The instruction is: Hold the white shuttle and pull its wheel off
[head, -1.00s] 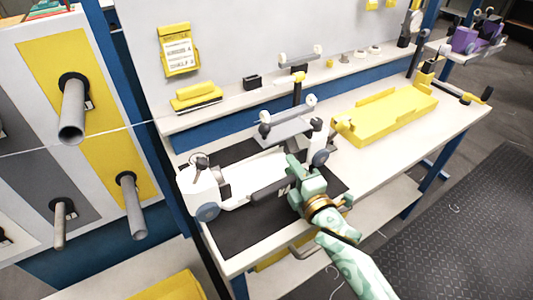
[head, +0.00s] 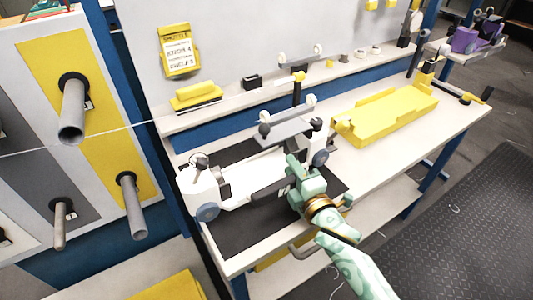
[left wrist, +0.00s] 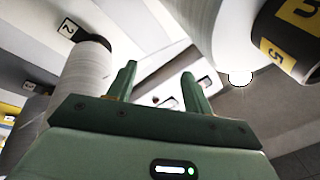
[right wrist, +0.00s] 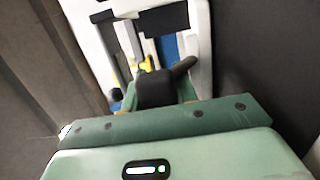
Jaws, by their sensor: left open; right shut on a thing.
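The white shuttle (head: 237,180) lies on a black mat (head: 240,234) on the workbench. It has a blue-grey wheel (head: 207,212) at its near left end and another wheel (head: 320,157) at its right end. My right gripper (head: 285,184) is shut on a dark grip bar (head: 268,190) along the shuttle's near side. In the right wrist view a dark block (right wrist: 155,90) sits between the fingers, partly hidden. My left gripper (left wrist: 158,85) is open, with nothing visible between its fingers. It is outside the head view, so its distance from the wheel cannot be told.
A yellow tray (head: 385,115) stands on the bench to the right. A grey plate (head: 283,131) and posts stand behind the shuttle. At the left, a panel carries several grey tubes (head: 72,110); a thin thread crosses there.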

